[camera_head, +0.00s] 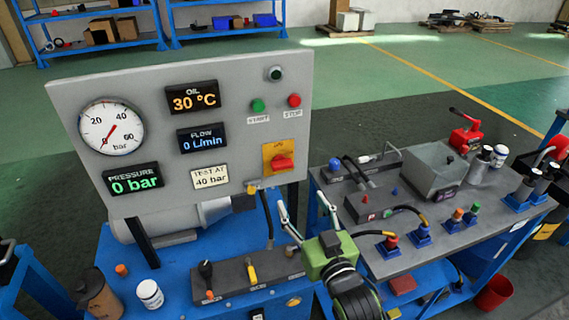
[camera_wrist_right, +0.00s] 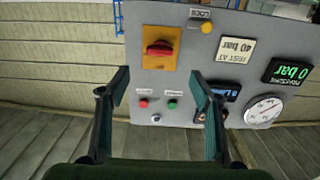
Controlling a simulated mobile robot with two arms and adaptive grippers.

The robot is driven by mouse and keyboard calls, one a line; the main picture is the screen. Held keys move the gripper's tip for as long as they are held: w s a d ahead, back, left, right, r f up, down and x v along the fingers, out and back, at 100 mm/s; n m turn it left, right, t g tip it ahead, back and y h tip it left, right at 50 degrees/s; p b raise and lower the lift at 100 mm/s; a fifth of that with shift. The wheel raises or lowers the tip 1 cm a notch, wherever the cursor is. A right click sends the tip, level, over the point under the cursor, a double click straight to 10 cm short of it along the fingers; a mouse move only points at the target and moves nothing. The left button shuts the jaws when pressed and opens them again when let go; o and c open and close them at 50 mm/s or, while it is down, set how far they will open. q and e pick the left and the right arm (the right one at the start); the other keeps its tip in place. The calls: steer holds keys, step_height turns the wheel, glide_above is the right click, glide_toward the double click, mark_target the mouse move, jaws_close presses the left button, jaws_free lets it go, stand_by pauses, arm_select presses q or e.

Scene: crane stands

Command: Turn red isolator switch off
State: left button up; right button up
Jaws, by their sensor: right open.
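The red isolator switch (camera_head: 283,162) sits on a yellow plate (camera_head: 268,151) at the lower right of the grey gauge panel (camera_head: 230,100). Its red handle lies roughly horizontal; the plate's small lettering is too small to read. In the right wrist view, which is upside down, the red switch (camera_wrist_right: 159,48) shows on its yellow plate. My right gripper (camera_head: 302,200) is open and empty, below and in front of the switch and apart from it. Its two fingers (camera_wrist_right: 159,78) also show in the right wrist view. My left gripper is not in view.
Green START (camera_head: 257,105) and red STOP (camera_head: 294,100) buttons sit above the switch. A yellow padlock-like piece (camera_head: 252,190) is just below-left of it. A lever block (camera_head: 245,279) stands on the blue bench below. A grey-topped bench (camera_head: 400,250) with fittings stands right.

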mark_target(284, 168)
steer(key=x, duration=0.4)
steer(key=p+x, duration=0.1)
steer(key=x, duration=0.3)
steer(key=p+x, duration=0.1)
steer(key=x, duration=0.3)
steer(key=shift+r, duration=0.25)
steer(key=shift+x, duration=0.9)
steer(key=shift+f, duration=0.1)
steer(key=c, duration=1.1)
